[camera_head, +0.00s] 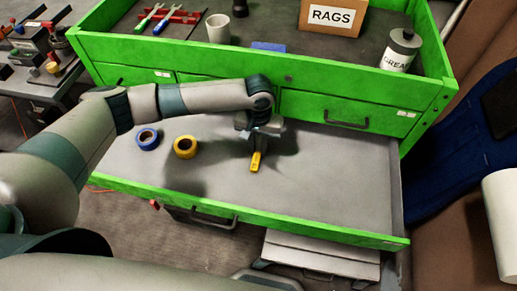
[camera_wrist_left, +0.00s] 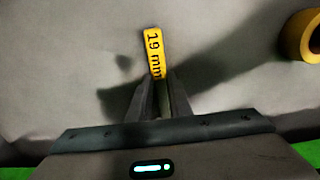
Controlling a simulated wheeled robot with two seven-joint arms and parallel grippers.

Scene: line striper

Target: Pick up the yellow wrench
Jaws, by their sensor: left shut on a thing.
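The yellow wrench (camera_head: 256,162) is over the open grey drawer of the green cabinet. In the left wrist view its yellow handle (camera_wrist_left: 155,53) reads "19 mm" and sticks out past my fingertips. My left gripper (camera_head: 260,143) points down into the drawer, and in the left wrist view (camera_wrist_left: 160,90) its two fingers are closed together on the wrench. The rest of the wrench is hidden by the fingers. I cannot tell whether the wrench touches the drawer floor. My right gripper is not in view.
A blue tape roll (camera_head: 148,138) and a yellow tape roll (camera_head: 185,147) lie in the drawer left of the gripper. The drawer's right side is clear. On the cabinet top stand a white cup (camera_head: 218,28), a RAGS box (camera_head: 332,16) and a grease bottle (camera_head: 401,50).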

